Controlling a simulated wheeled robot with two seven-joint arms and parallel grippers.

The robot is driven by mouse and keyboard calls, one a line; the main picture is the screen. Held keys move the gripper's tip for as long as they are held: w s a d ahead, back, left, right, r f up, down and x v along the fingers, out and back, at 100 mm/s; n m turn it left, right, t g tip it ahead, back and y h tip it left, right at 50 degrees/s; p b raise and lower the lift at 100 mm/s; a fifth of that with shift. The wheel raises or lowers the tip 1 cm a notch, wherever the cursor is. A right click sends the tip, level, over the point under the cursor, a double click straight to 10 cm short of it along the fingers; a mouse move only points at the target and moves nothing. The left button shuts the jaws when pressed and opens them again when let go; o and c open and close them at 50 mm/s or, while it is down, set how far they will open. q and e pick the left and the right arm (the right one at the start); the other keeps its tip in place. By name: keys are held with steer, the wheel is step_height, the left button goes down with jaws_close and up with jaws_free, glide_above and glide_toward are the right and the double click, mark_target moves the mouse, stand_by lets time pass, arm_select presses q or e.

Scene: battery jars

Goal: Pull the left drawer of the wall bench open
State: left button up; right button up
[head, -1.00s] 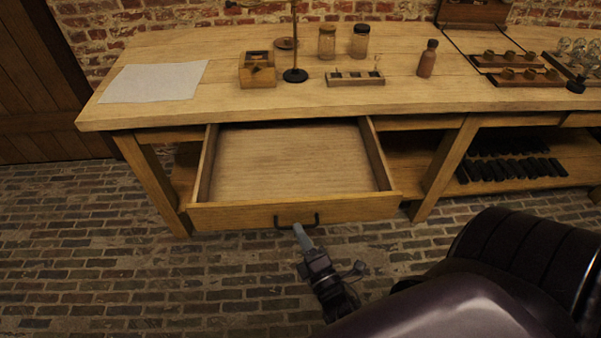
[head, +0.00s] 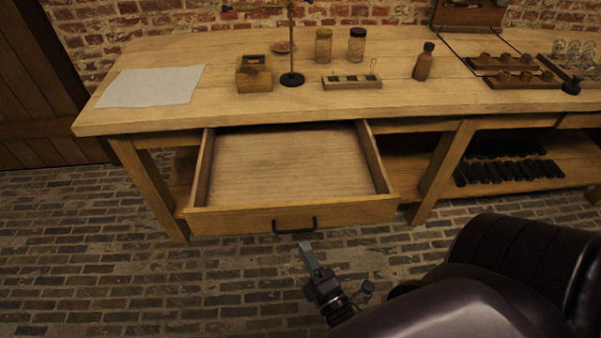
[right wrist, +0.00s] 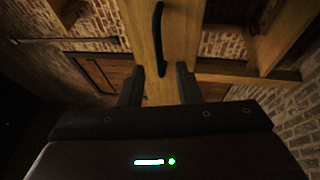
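The left drawer (head: 290,165) of the wall bench stands pulled out and looks empty inside. Its dark handle (head: 294,226) is on the wooden front and also shows in the right wrist view (right wrist: 158,38). My right gripper (head: 308,248) is just in front of and below the handle, apart from it. In the right wrist view its two fingers (right wrist: 157,85) are spread with nothing between them, and the handle lies beyond the tips. My left gripper is not in view.
The bench top (head: 225,115) carries a white sheet (head: 152,86), a small wooden box (head: 254,75), a stand (head: 292,78), two jars and a brown bottle (head: 424,62). A bench leg (head: 440,175) stands right of the drawer. The brick floor (head: 180,285) in front is clear.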

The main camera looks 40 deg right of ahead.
steer(key=shift+v, duration=1.9)
